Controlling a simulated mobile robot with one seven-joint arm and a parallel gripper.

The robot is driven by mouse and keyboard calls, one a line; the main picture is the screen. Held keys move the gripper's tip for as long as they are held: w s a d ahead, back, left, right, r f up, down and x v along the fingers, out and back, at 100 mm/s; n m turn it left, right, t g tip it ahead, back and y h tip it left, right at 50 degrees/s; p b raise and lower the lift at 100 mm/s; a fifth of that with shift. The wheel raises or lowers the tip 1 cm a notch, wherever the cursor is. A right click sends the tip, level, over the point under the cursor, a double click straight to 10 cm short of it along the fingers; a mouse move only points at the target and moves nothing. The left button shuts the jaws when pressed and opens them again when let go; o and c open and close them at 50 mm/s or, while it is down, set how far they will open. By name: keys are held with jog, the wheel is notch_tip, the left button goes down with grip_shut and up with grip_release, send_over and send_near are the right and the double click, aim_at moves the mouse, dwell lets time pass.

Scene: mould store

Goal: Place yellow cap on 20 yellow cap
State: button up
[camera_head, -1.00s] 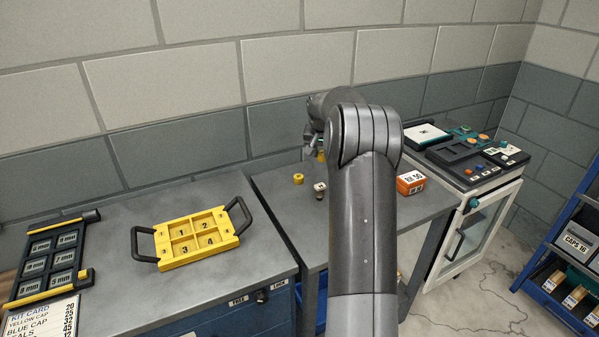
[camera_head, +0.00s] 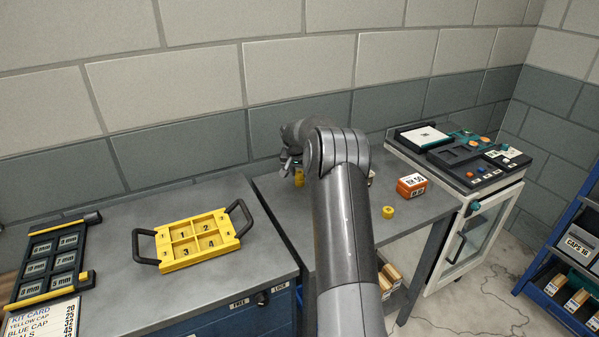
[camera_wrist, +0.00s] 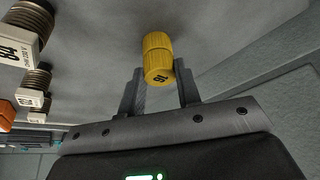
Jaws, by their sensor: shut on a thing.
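In the wrist view my gripper (camera_wrist: 161,88) is shut on a yellow cap (camera_wrist: 158,68) with a dark mark on its face. A second yellow cap (camera_wrist: 156,42) lies directly beyond it in line; the two look end to end, but I cannot tell whether they touch. In the head view my gripper (camera_head: 290,163) is at the back of the right bench, partly hidden by my arm, with yellow (camera_head: 299,178) just below it. Another yellow cap (camera_head: 388,212) stands apart near the bench's front right. The cap numbers are not clearly readable.
Threaded parts with white labels (camera_wrist: 27,40) stand at the left of the wrist view. An orange box (camera_head: 411,186) is on the right bench (camera_head: 350,258). A yellow tray with numbered compartments (camera_head: 170,266) sits on the left bench. The wall is close behind.

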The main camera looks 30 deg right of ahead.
jog(key=shift+f, duration=0.1)
jog(key=o, duration=0.9)
jog(key=v, duration=1.2)
jog(key=s+a+r+n+t, duration=0.1)
jog(key=s+a+r+n, duration=0.1)
jog(key=s+a+r, duration=0.7)
jog(key=s+a+r+n, duration=0.2)
jog(key=s+a+r, duration=0.4)
jog(key=s, duration=0.5)
jog(key=s+a+f+n+y, duration=0.1)
jog(key=s+a+f, duration=0.1)
jog(key=s, duration=0.6)
jog(key=s+a+f+n+y, duration=0.1)
jog(key=s+a, duration=0.3)
jog(key=s, duration=0.5)
jog(key=s+a+f+n+t, duration=0.1)
jog(key=s+a+f, duration=0.2)
jog(key=s, duration=0.5)
jog(key=shift+s+a+f+n+y, duration=0.2)
jog(key=shift+s+a+n+y, duration=0.15)
jog(key=shift+s+n+y, duration=0.05)
